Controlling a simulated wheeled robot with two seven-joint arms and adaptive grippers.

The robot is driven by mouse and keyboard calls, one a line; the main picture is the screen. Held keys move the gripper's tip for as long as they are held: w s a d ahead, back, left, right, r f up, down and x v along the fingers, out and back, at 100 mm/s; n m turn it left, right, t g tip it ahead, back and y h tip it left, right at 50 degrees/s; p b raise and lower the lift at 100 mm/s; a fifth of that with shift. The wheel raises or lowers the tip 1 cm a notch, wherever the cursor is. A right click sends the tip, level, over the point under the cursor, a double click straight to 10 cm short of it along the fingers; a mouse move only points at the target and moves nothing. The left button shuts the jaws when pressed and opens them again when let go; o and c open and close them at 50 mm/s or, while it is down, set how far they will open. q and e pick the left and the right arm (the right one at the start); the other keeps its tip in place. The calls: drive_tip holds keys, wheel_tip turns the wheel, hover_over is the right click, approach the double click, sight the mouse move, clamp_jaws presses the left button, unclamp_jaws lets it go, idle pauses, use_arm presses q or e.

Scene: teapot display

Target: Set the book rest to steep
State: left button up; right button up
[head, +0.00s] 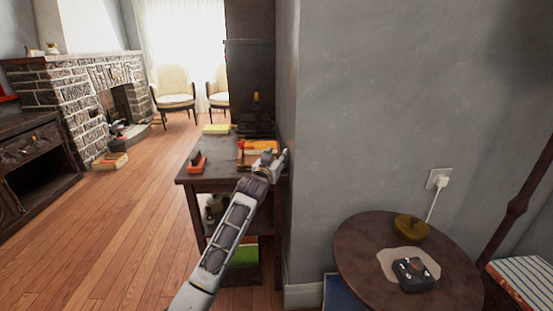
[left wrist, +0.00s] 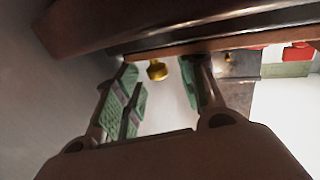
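On the dark side table, a slanted wooden board with an orange and red book (head: 258,147) stands near the wall; it seems to be the book rest. My left gripper (head: 273,163) is at its right front side, small and partly hidden by my own wrist. In the left wrist view my left gripper (left wrist: 159,80) is open, with green pads apart. A brass knob (left wrist: 157,70) shows between the fingertips, under a dark wooden edge (left wrist: 190,25); no contact with the pads is visible. The board's exact slope is hard to tell. My right gripper is not in view.
The side table (head: 215,170) also carries a red and black object (head: 197,163) and a yellow book (head: 216,129). The grey wall (head: 380,110) is close to my gripper's right. A round table (head: 355,260) stands at right. The wooden floor (head: 120,220) at left is mostly clear.

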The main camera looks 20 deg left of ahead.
use_arm(q)
drive_tip(key=c, duration=0.7)
clamp_jaws()
